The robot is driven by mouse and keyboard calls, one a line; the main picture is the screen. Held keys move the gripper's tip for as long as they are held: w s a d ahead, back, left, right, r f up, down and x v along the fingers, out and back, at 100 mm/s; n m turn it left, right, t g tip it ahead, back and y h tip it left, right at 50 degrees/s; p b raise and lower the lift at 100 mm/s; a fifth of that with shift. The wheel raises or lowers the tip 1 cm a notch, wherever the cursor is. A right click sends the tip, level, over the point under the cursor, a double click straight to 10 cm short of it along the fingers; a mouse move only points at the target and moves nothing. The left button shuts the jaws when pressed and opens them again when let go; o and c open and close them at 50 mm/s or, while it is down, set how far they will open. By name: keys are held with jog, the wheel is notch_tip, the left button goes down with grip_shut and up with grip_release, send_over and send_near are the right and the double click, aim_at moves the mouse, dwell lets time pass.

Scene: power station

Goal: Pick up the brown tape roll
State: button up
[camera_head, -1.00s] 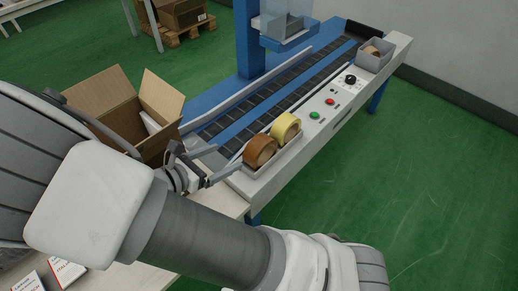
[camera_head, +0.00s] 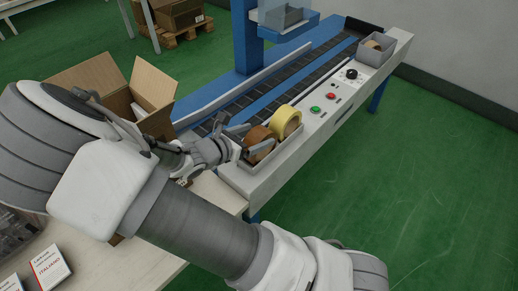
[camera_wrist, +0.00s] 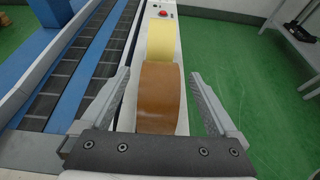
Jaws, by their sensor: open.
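In the wrist view the brown roll (camera_wrist: 161,95) lies between the two spread fingers of my gripper (camera_wrist: 160,88), with a gap on each side. The gripper is open and holds nothing. The roll's lower part is hidden behind the gripper body.
The conveyor belt (camera_head: 262,82) runs beside the tray. Green and red buttons (camera_head: 323,101) lie beyond the yellow roll. A second grey bin (camera_head: 375,50) with a roll stands at the far end.

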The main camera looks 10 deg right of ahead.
jog(key=shift+x, duration=0.95)
jog(key=shift+c, duration=0.3)
grip_shut()
